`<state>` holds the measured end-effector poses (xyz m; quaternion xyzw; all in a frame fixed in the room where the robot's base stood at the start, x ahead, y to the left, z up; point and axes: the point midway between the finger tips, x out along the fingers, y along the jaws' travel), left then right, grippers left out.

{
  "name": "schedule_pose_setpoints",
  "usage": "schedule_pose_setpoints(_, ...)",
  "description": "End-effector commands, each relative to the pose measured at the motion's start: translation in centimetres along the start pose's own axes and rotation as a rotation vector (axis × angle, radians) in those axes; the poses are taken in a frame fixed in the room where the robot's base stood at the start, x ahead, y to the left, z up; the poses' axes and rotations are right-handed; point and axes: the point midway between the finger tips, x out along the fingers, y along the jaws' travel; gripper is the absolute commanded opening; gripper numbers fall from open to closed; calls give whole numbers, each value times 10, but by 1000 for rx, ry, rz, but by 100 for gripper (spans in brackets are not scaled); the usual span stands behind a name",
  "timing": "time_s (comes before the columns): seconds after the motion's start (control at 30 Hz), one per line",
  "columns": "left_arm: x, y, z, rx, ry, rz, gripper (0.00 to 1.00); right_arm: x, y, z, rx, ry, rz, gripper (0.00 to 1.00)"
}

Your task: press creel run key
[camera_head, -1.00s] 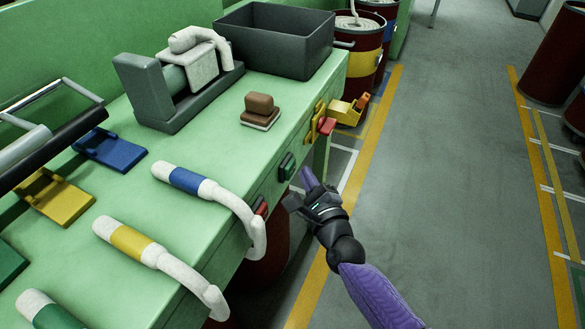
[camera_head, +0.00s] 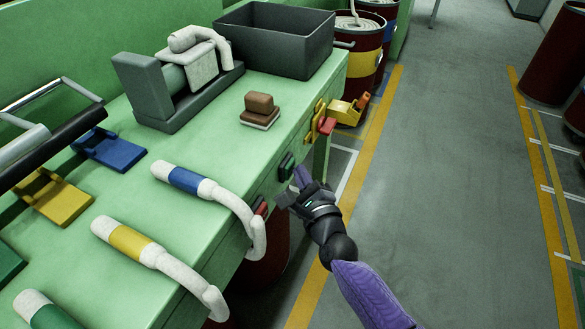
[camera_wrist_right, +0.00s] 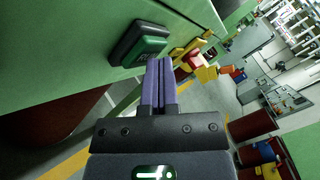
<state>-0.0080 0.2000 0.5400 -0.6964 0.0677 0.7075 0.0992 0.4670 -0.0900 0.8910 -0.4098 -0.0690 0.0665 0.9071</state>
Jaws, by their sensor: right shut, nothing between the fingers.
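A green key (camera_head: 286,166) in a dark housing sits on the front face of the green bench. It also shows large in the right wrist view (camera_wrist_right: 142,46), with marks on its face too small to read. My right gripper (camera_head: 301,177) is shut and empty, its purple fingers pointing toward the bench front close beside the green key. In the right wrist view the fingertips (camera_wrist_right: 160,63) lie just right of and below the key; I cannot tell whether they touch it. A red key (camera_head: 260,206) sits nearer on the same face, partly hidden by a white strand. My left gripper is not in view.
White strands with blue (camera_head: 185,179), yellow (camera_head: 130,241) and green bands hang over the bench edge. A yellow bracket with a red knob (camera_head: 327,125) juts from the front beyond the green key. A dark bin (camera_head: 275,45) stands on the bench. The aisle floor (camera_head: 450,200) is clear.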

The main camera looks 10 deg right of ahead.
Motion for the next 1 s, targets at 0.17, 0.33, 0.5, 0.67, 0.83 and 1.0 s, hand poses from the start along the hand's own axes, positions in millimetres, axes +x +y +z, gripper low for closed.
schedule_pose_setpoints(0.17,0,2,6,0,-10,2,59,2,1,1,0,0,0,0)
schedule_pose_setpoints(0.33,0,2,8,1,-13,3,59,2,1,2,0,-1,0,0)
schedule_pose_setpoints(0.5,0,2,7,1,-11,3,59,2,1,2,0,-1,0,0)
schedule_pose_setpoints(0.67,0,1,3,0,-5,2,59,-1,-1,0,-1,-1,0,0)
schedule_pose_setpoints(0.83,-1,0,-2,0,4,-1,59,-8,-6,-5,0,0,0,0)
schedule_pose_setpoints(1.0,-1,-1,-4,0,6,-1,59,-10,-7,-7,1,0,0,0)
